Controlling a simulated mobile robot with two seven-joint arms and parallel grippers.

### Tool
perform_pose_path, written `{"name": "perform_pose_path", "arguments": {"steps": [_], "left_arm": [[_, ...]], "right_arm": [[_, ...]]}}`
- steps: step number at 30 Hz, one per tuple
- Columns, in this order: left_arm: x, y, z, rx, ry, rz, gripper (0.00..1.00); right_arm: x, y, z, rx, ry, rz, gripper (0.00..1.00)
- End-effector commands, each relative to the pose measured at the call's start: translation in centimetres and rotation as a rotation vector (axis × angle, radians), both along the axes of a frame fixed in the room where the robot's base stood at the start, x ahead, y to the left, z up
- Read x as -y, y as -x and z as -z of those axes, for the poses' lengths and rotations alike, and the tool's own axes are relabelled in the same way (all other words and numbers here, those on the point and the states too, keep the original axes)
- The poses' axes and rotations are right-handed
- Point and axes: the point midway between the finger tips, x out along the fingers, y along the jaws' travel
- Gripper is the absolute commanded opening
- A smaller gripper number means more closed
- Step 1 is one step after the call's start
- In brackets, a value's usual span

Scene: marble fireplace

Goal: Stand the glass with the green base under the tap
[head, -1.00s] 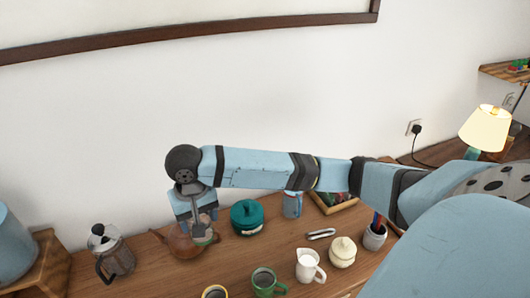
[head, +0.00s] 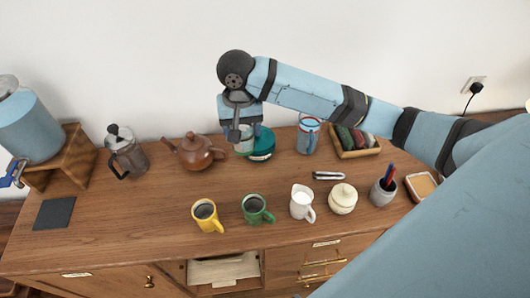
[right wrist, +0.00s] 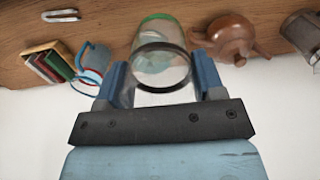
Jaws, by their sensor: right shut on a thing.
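My right gripper (head: 240,133) is shut on a clear glass (head: 244,146), in front of the teal pot in the head view. In the right wrist view, the glass (right wrist: 160,62) sits between the two fingers (right wrist: 162,85) with its round rim toward the camera and its green base (right wrist: 160,17) at the far end. A blue drinks dispenser (head: 28,125) stands on a wooden stand at the far left, with a blue tap (head: 13,172) at its lower left. My left gripper is not in view.
A brown teapot (head: 195,152) and a French press (head: 126,152) stand between the glass and the dispenser stand (head: 75,160). A dark square mat (head: 54,213) lies in front of the stand. Yellow (head: 207,216) and green (head: 256,210) mugs stand nearer.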

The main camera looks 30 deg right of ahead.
Motion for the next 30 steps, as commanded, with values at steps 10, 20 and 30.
{"name": "perform_pose_path", "arguments": {"steps": [10, 20, 30], "left_arm": [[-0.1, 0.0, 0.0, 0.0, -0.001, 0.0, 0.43], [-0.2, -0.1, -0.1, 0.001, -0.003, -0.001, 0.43], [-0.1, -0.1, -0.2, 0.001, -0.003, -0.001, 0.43]], "right_arm": [[0.1, 0.1, 3.2, -0.005, 0.002, 0.008, 0.33], [0.1, 0.1, 12.0, -0.004, 0.002, 0.008, 0.33], [0.0, 0.0, 16.0, -0.001, 0.0, 0.007, 0.33]]}}
